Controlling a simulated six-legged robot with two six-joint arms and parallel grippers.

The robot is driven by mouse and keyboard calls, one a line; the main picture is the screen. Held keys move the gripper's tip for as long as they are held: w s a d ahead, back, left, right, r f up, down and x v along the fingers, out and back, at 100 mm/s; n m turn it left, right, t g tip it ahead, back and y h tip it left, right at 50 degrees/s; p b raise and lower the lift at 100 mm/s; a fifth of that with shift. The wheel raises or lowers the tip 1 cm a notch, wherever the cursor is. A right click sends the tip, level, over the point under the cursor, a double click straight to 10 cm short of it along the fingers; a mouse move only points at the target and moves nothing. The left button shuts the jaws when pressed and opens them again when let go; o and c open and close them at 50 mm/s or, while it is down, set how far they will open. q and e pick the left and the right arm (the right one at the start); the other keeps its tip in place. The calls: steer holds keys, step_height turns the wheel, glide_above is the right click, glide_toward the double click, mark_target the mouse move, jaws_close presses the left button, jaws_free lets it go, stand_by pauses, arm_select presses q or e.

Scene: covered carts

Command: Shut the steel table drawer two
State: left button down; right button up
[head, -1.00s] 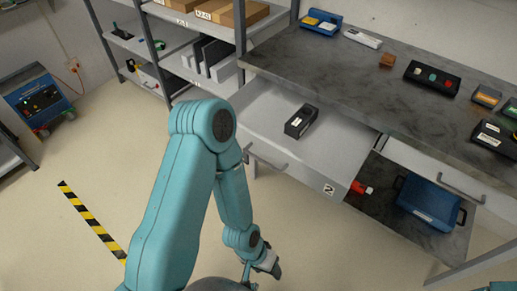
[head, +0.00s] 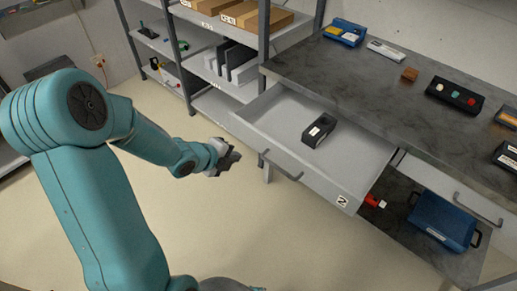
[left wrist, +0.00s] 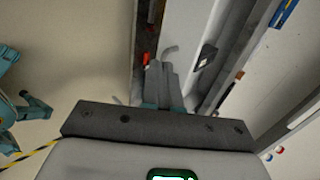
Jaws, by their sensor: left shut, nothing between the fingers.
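The steel table (head: 395,100) has drawer two (head: 283,125) pulled well out, marked with a "2" on its pale front. Its bar handle (head: 280,167) is on the front panel. A black box with a white label (head: 318,131) lies inside the drawer. My left gripper (head: 232,158) is shut and empty, just left of the drawer front and apart from the handle in the head view. In the left wrist view the closed fingers (left wrist: 162,84) point toward the drawer, with the handle (left wrist: 169,51) just beyond them. My right gripper is not seen.
A blue case (head: 443,220) and a red item (head: 372,201) sit on the lower shelf under the table. Another handled drawer front (head: 450,190) is to the right. A shelf rack (head: 225,75) stands behind. The floor before the drawer is open.

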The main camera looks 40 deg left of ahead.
mark_target(265, 149)
arm_select(q)
steer(key=shift+w+r+p+x, duration=0.1)
steer(key=shift+w+r+x, duration=0.25)
steer(key=shift+x, duration=1.7)
steer(key=shift+w+r+p+x, duration=0.1)
steer(key=shift+w+r+x, duration=0.2)
steer(key=shift+x, duration=1.75)
steer(key=shift+w+r+p+x, duration=0.1)
steer(key=shift+w+r+x, duration=0.2)
steer(key=shift+x, duration=1.75)
steer(key=shift+d+r, duration=0.1)
steer(key=shift+d, duration=0.1)
